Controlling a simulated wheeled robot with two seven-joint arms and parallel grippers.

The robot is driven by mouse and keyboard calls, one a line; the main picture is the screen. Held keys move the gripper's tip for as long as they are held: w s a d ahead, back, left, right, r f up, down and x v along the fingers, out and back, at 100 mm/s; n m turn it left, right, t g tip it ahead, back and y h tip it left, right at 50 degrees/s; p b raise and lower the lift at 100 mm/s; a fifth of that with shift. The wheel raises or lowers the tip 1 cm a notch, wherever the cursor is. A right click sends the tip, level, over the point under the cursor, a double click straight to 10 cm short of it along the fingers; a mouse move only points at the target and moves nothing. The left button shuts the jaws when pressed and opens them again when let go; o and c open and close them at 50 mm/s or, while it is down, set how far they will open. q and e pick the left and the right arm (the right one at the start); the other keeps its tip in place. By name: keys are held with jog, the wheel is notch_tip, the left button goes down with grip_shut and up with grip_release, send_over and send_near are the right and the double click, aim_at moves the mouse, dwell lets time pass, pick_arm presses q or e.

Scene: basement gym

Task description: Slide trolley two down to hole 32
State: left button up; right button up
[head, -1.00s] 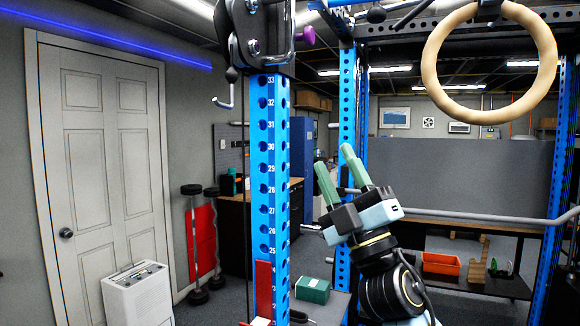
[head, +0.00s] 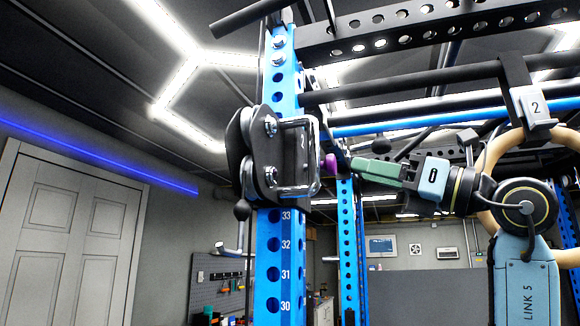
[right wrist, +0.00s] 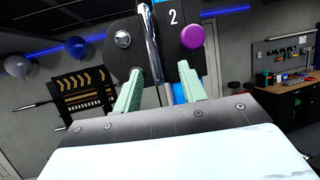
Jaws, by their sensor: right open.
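The trolley (head: 258,160), a dark plate with rollers and a chrome loop handle (head: 318,160), sits on the blue upright (head: 280,255) just above the hole marked 33; the 32 mark (head: 286,244) is below that. The right wrist view shows the trolley plate (right wrist: 118,62) with a "2". A purple knob (head: 330,165) sticks out on the trolley's right side. My right gripper (head: 356,168) is open and points left at the trolley, its tips close to the knob. In the right wrist view the chrome handle (right wrist: 151,40) appears between its fingers; contact cannot be told. My left gripper is not in view.
A wooden ring (head: 485,218) hangs from a strap marked 2 (head: 534,106) behind my right arm. Black crossbars (head: 400,85) run overhead. A white door (head: 55,240) is at the far left. Left of the upright is open room.

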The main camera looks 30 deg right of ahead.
jog(key=s+a+r, duration=0.1)
jog(key=r, duration=0.1)
notch_tip(320, 180, up, 3)
jog(key=p, duration=0.5)
send_over(314, 178)
jog(key=shift+w+d+r, duration=0.15)
jog(key=shift+d+r, duration=0.05)
jog(key=shift+d, duration=0.25)
jog(key=shift+w+a, duration=0.1)
jog(key=shift+w, duration=0.2)
jog(key=shift+c, duration=0.4)
jog(key=c, duration=0.7)
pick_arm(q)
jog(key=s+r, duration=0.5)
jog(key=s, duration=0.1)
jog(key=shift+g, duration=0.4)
pick_arm(e)
grip_shut()
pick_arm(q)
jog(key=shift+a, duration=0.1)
